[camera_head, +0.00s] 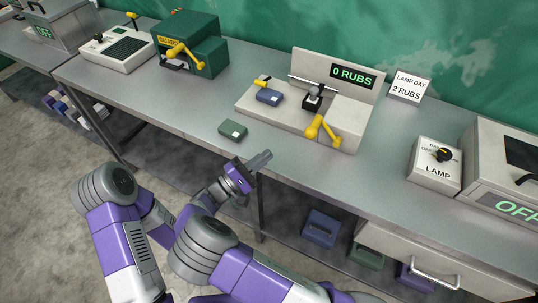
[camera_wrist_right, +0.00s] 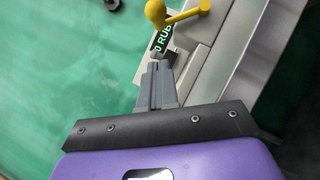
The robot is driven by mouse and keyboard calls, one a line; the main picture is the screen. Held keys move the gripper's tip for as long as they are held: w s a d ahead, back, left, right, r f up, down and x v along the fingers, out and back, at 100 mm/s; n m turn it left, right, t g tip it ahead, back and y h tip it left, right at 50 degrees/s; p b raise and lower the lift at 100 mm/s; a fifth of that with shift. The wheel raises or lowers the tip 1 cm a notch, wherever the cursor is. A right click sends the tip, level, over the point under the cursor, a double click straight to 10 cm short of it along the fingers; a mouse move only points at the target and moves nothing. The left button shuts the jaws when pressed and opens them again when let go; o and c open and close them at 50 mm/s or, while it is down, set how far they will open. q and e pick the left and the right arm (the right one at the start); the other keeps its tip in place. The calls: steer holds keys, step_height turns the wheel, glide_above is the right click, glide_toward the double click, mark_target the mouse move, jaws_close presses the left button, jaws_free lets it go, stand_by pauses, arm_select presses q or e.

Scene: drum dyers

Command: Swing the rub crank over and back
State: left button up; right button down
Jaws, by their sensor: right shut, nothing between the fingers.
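The rub machine (camera_head: 347,92) stands on the bench with a green display reading "0 RUBS". Its yellow rub crank (camera_head: 322,130) is at the front right, with its arm slanting down to the right. The crank (camera_wrist_right: 176,14) also shows at the top of the right wrist view, beyond my fingertips. My right gripper (camera_head: 264,157) is shut and empty at the bench's front edge, left of the crank and apart from it. Its closed fingers (camera_wrist_right: 158,70) show in the wrist view. My left gripper is not in view.
A dark green block (camera_head: 232,131) lies on the bench near my right gripper. A blue block (camera_head: 268,97) sits on the machine's bed. A sign (camera_head: 408,86) reads "LAMP DAY 2 RUBS". A lamp switch box (camera_head: 434,165) stands right. A green machine (camera_head: 192,45) stands left.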

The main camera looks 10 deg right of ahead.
steer(key=x, duration=0.7)
steer(key=shift+d+b, duration=0.4)
steer(key=shift+s+d+r, duration=0.35)
steer(key=shift+d+r, duration=0.4)
steer(key=shift+d, duration=0.15)
steer(key=shift+s+d+r, duration=0.2)
steer(key=shift+d+r, duration=0.2)
steer(key=shift+d, duration=0.15)
